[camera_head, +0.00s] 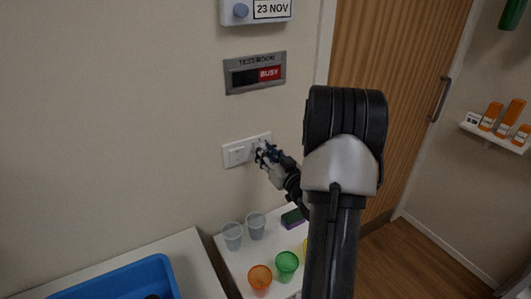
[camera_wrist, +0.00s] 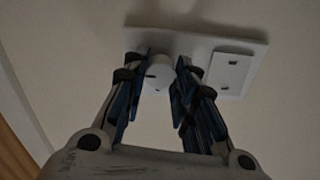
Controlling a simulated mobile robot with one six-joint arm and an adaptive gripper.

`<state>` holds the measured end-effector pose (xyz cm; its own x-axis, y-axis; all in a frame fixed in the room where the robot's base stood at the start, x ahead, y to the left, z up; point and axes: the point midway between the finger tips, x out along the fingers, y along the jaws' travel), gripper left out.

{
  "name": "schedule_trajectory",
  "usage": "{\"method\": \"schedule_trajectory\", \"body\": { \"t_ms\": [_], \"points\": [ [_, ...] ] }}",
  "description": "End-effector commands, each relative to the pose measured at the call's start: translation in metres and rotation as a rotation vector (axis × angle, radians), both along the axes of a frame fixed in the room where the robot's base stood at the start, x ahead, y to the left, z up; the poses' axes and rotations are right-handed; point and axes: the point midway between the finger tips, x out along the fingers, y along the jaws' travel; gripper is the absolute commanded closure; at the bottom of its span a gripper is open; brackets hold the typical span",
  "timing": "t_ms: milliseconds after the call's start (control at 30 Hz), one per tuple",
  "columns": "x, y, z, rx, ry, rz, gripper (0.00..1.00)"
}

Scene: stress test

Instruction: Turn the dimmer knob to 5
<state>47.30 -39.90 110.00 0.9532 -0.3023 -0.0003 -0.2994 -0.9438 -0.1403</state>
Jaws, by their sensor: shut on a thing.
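The dimmer knob (camera_wrist: 158,74) is a small round white knob on a white wall plate (camera_wrist: 195,45), with a small dark mark on its side. My gripper (camera_wrist: 163,62) has its blue-and-black fingers on either side of the knob and is shut on it. In the head view the plate (camera_head: 234,155) is on the wall below the sign, and my gripper (camera_head: 263,154) reaches its right part from the right. The knob is mostly hidden there by the fingers. No scale numbers can be read, so the setting cannot be told.
A "TEST ROOM BUSY" sign (camera_head: 255,73) hangs above. Below, a white table (camera_head: 233,262) holds cups and a sponge (camera_head: 292,218). A blue tray (camera_head: 125,278) is at lower left, and a wooden door (camera_head: 405,75) is to the right.

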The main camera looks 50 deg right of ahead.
Motion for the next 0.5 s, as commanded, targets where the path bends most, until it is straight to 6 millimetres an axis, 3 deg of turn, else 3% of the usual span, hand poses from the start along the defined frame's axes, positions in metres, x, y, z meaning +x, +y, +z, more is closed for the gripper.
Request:
{"method": "schedule_trajectory", "body": {
  "t_ms": [500],
  "points": [
    [0.0002,-0.0001,0.0003,0.203,-0.065,0.0,0.98]
  ]
}}
